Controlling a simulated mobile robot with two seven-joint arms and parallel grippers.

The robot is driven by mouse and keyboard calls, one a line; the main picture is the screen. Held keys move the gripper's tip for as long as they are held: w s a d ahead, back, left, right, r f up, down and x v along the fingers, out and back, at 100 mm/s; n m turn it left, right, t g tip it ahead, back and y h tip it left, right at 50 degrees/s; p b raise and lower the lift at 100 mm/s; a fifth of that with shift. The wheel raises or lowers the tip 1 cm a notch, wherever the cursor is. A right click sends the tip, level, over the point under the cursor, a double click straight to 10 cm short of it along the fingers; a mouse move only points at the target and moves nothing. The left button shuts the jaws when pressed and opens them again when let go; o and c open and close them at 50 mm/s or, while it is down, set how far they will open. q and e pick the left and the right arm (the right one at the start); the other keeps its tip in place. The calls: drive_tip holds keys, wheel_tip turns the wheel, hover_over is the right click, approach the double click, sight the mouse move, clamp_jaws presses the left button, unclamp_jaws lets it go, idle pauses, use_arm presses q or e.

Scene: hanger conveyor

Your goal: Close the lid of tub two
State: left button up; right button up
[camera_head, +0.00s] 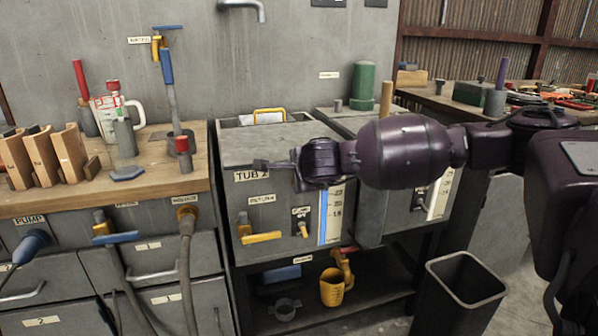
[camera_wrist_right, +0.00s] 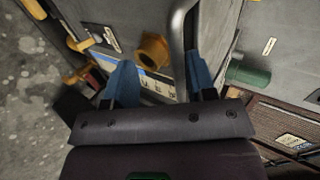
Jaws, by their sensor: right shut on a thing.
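Tub two (camera_head: 262,208) is a grey box with a "TUB 2" label, left of a similar tub. Its grey lid (camera_head: 262,145) lies across the top and looks nearly flat; I cannot tell whether it is fully down. My right gripper (camera_head: 297,168) is at the tub's upper front edge, hiding part of it. The exact contact is hidden. My left gripper is not in view.
A wooden workbench (camera_head: 130,188) with tools stands left of tub two. A yellow lever (camera_head: 262,237) sticks out of the tub's front. A yellow cup (camera_head: 332,287) stands on the shelf below. A dark open bin (camera_head: 465,272) stands on the floor at the right.

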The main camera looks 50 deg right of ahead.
drive_tip(key=shift+s+f, duration=0.25)
drive_tip(key=shift+f, duration=0.3)
use_arm(q)
drive_tip(key=p, duration=0.2)
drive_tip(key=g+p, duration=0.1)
drive_tip(key=p, duration=0.1)
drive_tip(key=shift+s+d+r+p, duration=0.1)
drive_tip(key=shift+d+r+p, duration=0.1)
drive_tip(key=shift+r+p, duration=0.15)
use_arm(e)
drive_tip(key=r+v, duration=0.1)
drive_tip(key=v, duration=1)
drive_tip(key=shift+w, duration=0.25)
drive_tip(key=shift+w, duration=0.1)
